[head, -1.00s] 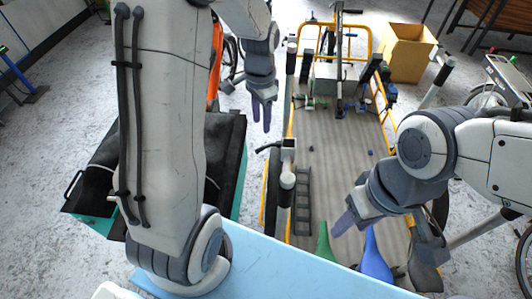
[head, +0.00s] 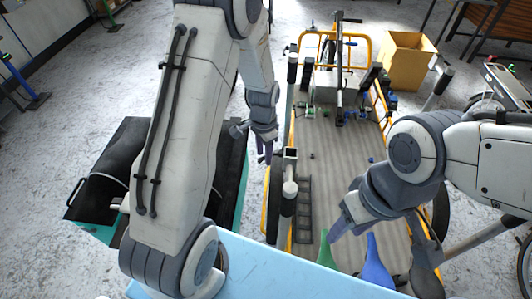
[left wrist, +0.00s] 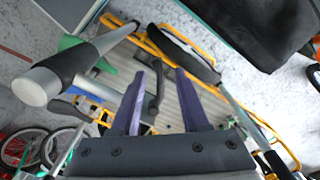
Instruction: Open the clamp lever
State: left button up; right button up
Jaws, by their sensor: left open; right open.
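My left gripper (head: 263,154) is open in the head view, pointing down just left of the clamp (head: 290,154) on the upright post beside the cargo bed. The clamp's black lever is hidden behind the gripper there. In the left wrist view, a dark lever-like bar (left wrist: 156,90) shows between the two spread purple fingers of the left gripper (left wrist: 160,78); I cannot tell whether they touch it. My right gripper (head: 343,226) is open over the lower part of the cargo bed and holds nothing.
The ribbed cargo bed (head: 335,175) has a yellow frame around it. Green (head: 325,250) and blue (head: 375,265) pieces stand at its near end. A cardboard box (head: 406,60) is at the back right. A black-topped case (head: 112,170) lies at left.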

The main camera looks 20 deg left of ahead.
pick_arm(q)
jog(key=shift+c, duration=0.3)
grip_shut()
dwell(1.1)
